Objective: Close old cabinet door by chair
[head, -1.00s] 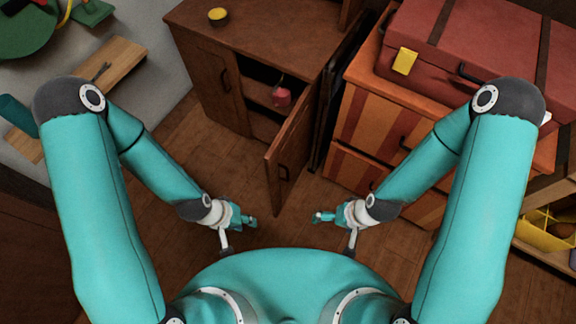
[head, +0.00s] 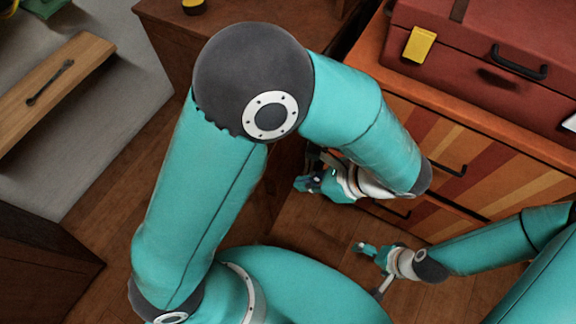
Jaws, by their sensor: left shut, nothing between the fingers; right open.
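The old brown wooden cabinet (head: 165,32) stands at the top, left of centre, in the head view. My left arm covers most of its front. A dark brown strip that looks like its open door (head: 280,172) shows between my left upper arm and my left gripper. The rest of the door is hidden. My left gripper (head: 308,172) is shut and empty, just right of this strip; I cannot tell whether they touch. My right gripper (head: 372,268) is open and empty over the floor, lower and further right. No chair can be made out.
An orange striped drawer chest (head: 480,150) stands close on the right, with a red suitcase (head: 480,60) on it. A wooden board (head: 50,85) lies on a grey surface at left. Clear wooden floor (head: 310,230) lies around my grippers.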

